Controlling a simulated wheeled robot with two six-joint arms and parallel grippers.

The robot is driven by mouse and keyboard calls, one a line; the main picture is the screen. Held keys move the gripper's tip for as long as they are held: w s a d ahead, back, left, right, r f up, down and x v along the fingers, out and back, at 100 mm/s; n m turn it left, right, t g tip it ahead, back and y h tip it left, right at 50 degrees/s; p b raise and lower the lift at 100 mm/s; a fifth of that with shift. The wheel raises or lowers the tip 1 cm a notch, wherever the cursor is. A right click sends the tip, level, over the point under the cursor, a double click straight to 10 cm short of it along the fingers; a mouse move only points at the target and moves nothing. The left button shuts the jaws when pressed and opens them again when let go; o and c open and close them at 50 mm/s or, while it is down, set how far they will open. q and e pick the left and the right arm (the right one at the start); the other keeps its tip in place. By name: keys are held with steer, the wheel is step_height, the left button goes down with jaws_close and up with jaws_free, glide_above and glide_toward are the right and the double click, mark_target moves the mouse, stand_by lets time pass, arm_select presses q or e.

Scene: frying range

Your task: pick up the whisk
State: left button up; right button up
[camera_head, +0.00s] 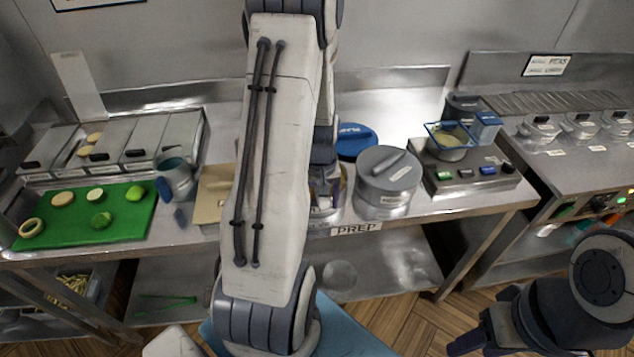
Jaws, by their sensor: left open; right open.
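I cannot make out a whisk in this view; it may be hidden behind my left arm, which fills the middle of the picture. My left gripper (326,192) shows only in part behind that arm, low over the prep counter, just left of the lidded steel pot (388,182). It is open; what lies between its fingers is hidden. My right gripper (482,338) is at the lower right, in front of the counter over the wooden floor, open and apart from everything.
A green cutting board (125,222) with cut vegetables, a steel jug (178,178) and lidded bins (120,143) stand left. A blue lid (355,141) lies behind the pot. A button unit (468,172) with a blue-rimmed basket (448,136) stands right. Green tongs (165,299) lie below.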

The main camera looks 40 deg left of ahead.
arm_select(q)
steer(key=shift+f, duration=0.85)
jaws_close()
steer(key=shift+w+r, duration=0.1)
